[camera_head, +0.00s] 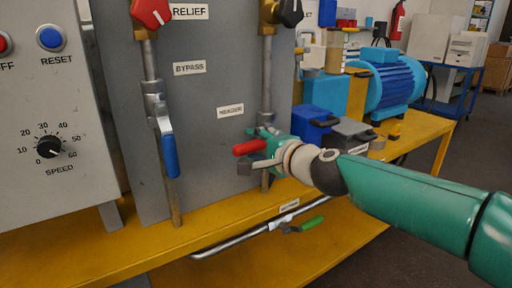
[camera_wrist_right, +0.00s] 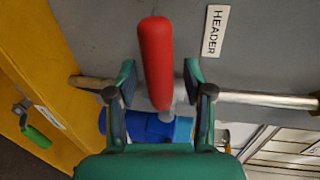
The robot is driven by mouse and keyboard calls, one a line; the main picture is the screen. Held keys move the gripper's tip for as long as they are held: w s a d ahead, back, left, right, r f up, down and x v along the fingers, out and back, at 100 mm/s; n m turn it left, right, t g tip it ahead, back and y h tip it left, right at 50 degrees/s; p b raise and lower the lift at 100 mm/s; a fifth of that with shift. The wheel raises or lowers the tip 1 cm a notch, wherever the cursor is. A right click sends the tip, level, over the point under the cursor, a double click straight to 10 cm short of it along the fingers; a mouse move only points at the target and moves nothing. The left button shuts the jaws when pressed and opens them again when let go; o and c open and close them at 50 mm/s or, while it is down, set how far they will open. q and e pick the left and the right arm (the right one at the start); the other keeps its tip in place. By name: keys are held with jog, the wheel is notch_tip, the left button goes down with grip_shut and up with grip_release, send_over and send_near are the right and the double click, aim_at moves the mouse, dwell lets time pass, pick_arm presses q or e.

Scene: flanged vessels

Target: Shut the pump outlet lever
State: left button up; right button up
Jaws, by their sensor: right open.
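A red lever (camera_head: 249,147) sits on the vertical pipe at the middle of the panel. In the right wrist view the red lever (camera_wrist_right: 155,62) stands between the two fingers of my right gripper (camera_wrist_right: 159,78), with gaps on both sides. The right gripper (camera_head: 262,152) is open around it in the head view and hides the valve body. The tag beside it reads HEADER in the wrist view. A green lever (camera_head: 312,224) is on the low horizontal pipe, under a tag too small to read. I see no legible pump outlet tag. My left gripper is not in view.
A blue lever (camera_head: 170,156) hangs on the bypass pipe to the left. A red knob (camera_head: 151,12) and a black knob (camera_head: 290,11) are above. A blue pump motor (camera_head: 388,80) stands on the yellow bench (camera_head: 425,127), with blue and grey bins near my right arm.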

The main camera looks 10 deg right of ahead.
jog(key=v, duration=1.2)
jog(key=shift+d, duration=0.15)
